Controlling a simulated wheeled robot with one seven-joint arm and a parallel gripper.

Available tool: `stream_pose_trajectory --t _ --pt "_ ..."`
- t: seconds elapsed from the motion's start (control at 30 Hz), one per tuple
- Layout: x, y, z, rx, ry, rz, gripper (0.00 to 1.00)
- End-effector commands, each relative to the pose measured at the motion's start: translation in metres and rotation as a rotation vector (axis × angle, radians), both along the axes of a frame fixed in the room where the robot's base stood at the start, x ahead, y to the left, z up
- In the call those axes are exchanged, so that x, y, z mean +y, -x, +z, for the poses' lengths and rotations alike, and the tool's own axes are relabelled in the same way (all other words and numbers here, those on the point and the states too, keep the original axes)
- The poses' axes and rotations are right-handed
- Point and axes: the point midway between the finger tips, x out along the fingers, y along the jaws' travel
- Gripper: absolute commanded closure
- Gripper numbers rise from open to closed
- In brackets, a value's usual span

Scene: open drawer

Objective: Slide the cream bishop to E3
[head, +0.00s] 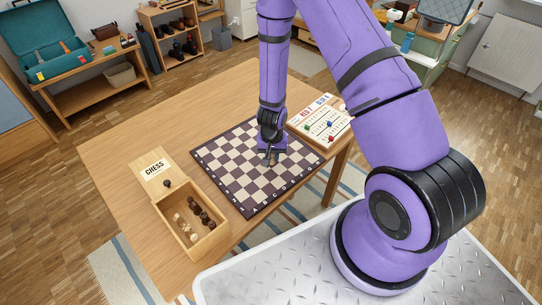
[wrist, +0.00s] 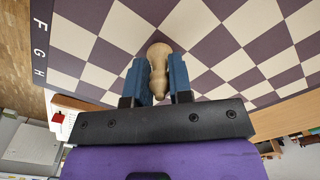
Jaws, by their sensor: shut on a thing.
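The cream bishop (wrist: 158,72) is between the blue fingers of my gripper (wrist: 160,82) in the wrist view, with a finger against each side. Its rounded end points away from the palm. My gripper is shut on it, over the chessboard. The purple-and-cream chessboard (head: 228,177) lies flat on the table. In the head view my gripper (head: 269,160) is low over the board's right part, and the bishop cannot be made out there. Whether the bishop touches the board is unclear. The letters F, G and H show along one board edge in the wrist view; square E3 cannot be picked out.
An open wooden box (head: 189,242) with several dark and cream pieces stands left of the board, its CHESS lid (head: 151,169) beside it. A score board (head: 322,124) with coloured pegs lies at the board's right. The board's visible squares look clear.

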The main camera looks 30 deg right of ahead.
Motion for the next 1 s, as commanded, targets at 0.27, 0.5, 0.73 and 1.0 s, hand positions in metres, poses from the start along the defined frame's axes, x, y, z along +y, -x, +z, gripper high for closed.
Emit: stream_pose_trajectory --t 0.27,0.5,0.73,1.0 --pt "0.0 0.0 0.0 0.0 0.0 0.0 0.66" --pt "0.0 0.0 0.0 0.0 0.0 -0.001 0.5" --pt "0.0 -0.001 0.006 -0.001 0.002 0.001 0.5" --pt "0.001 -0.001 0.043 -0.004 0.002 0.003 0.5"
